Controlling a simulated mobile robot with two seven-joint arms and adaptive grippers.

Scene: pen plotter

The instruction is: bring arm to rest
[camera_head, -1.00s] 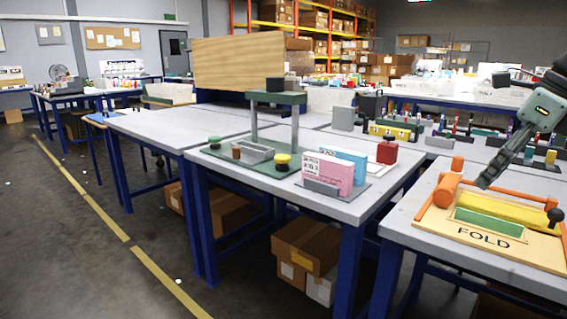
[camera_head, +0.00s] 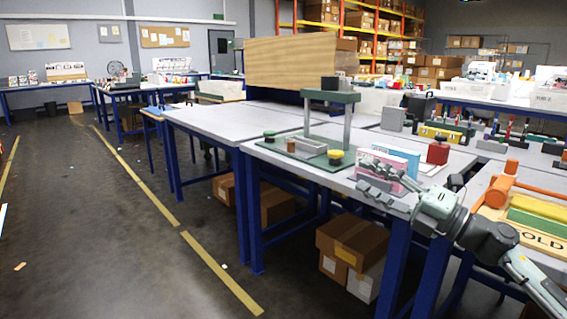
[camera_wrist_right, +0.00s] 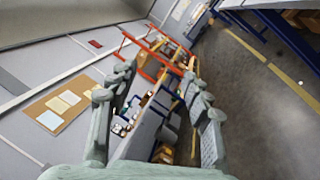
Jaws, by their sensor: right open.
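My right arm comes in from the lower right of the head view. Its gripper (camera_head: 388,177) is in front of the pink box on the near table, which it partly covers. In the right wrist view the two fingers of my right gripper (camera_wrist_right: 160,112) stand apart with nothing between them, so it is open and empty. Past the fingers the wrist view shows the far room, tilted. My left gripper is in neither view.
The table (camera_head: 270,157) bears a green press stand (camera_head: 347,122), a blue box (camera_head: 400,160) and a red block (camera_head: 438,152). Cardboard boxes (camera_head: 352,240) sit below.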

